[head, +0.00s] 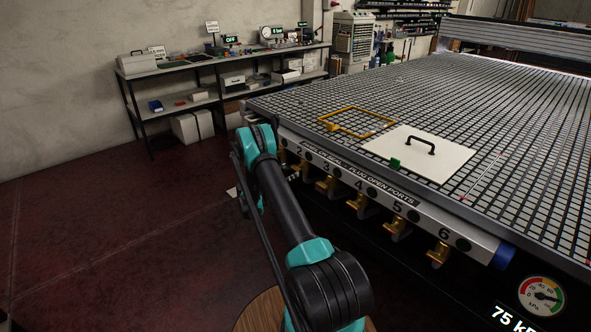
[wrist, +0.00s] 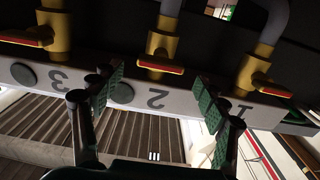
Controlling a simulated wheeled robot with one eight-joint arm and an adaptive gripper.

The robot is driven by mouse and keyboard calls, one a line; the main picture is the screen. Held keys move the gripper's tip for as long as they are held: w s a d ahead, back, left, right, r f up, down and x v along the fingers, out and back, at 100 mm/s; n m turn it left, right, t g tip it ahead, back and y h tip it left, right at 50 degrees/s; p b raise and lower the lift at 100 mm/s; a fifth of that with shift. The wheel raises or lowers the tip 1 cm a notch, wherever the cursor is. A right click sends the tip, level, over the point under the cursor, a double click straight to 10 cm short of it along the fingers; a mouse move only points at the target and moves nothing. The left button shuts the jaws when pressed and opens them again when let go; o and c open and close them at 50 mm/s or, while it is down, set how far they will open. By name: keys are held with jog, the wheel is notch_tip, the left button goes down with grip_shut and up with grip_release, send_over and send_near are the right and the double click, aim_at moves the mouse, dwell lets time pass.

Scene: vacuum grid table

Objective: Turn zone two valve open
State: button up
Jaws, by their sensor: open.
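The zone two valve (wrist: 160,45) is a brass-yellow body on a grey pipe with a red-orange lever (wrist: 161,66). It sits at the rail's edge by the upside-down number 2 in the wrist view. Its lever lies across the pipe, roughly along the rail. My gripper (wrist: 160,97) is open and empty, with green-padded fingers apart on either side of the number 2. The lever lies beyond the fingertips, and no contact shows. In the head view my arm hides the gripper and part of the rail near valve two.
Valve three (wrist: 50,35) and valve one (wrist: 256,75) flank valve two closely, levers also across their pipes. The numbered rail (head: 420,215) runs along the grid table (head: 480,120). A white lidded panel (head: 430,160) and yellow frame (head: 385,122) lie on top. A shelf (head: 185,65) stands behind.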

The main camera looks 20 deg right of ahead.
aim_at(294, 169)
jog(key=shift+x, duration=2.25)
jog(key=c, duration=1.2)
